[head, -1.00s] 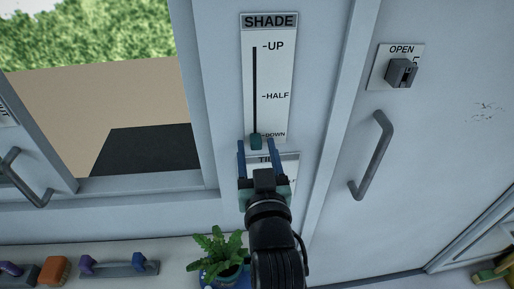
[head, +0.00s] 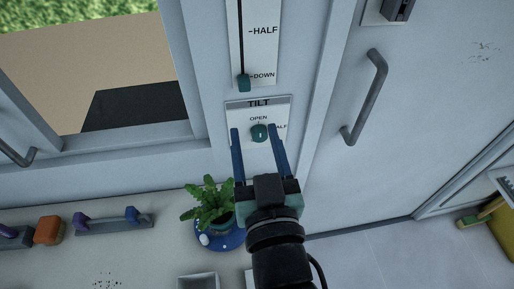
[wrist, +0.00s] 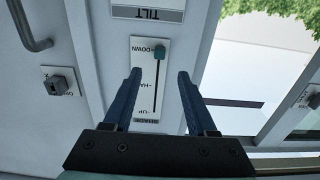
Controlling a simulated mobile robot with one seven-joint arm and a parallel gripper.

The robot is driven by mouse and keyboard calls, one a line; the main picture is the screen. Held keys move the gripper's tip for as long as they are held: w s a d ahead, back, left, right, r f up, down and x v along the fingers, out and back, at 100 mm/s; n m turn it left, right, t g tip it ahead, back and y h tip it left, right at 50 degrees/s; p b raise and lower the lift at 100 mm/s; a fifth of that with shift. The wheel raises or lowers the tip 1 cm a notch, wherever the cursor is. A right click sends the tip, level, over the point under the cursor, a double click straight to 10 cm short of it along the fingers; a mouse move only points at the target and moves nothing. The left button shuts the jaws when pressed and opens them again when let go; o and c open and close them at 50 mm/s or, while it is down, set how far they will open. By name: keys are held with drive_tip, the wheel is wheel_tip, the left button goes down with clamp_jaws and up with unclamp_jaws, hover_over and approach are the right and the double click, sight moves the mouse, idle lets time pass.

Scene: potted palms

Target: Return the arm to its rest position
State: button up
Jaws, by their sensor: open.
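My gripper (head: 254,129) is open and empty, its two blue fingers pointing at the wall. In the head view the fingertips lie on either side of the teal tilt knob (head: 259,132); contact cannot be told. The teal shade slider knob (head: 244,82) sits at DOWN, above my fingertips. In the wrist view the slider knob (wrist: 159,50) shows between and beyond the fingers, with nothing held between them (wrist: 160,74).
A door handle (head: 368,98) sticks out at the right. A potted plant (head: 211,202) on a blue saucer (head: 222,240) stands close left of my arm. A window opening is at the upper left.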

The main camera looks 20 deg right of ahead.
drive_tip(key=shift+s+a, duration=0.15)
drive_tip(key=shift+s, duration=0.55)
drive_tip(key=w+a+r+n+t+y, duration=0.1)
drive_tip(key=w+a+r+t, duration=0.15)
drive_tip(key=r, duration=0.65)
drive_tip(key=w+a+r+t+y, duration=0.1)
drive_tip(key=w+a+r+t, duration=0.15)
drive_tip(key=r, duration=0.55)
drive_tip(key=s+a+r+t+y, duration=0.1)
drive_tip(key=a+r, duration=0.1)
drive_tip(key=r, duration=0.5)
drive_tip(key=s+a+r+n+t+y+p, duration=0.1)
drive_tip(key=s+a+r+t, duration=0.1)
drive_tip(key=r, duration=0.5)
drive_tip(key=s+a+r+n+t+y, duration=0.1)
drive_tip(key=s+a+r+t, duration=0.1)
drive_tip(key=r, duration=0.5)
drive_tip(key=shift+a+r+p, duration=0.2)
drive_tip(key=shift+a+p, duration=0.15)
drive_tip(key=shift+a, duration=0.55)
drive_tip(key=shift+f, duration=0.1)
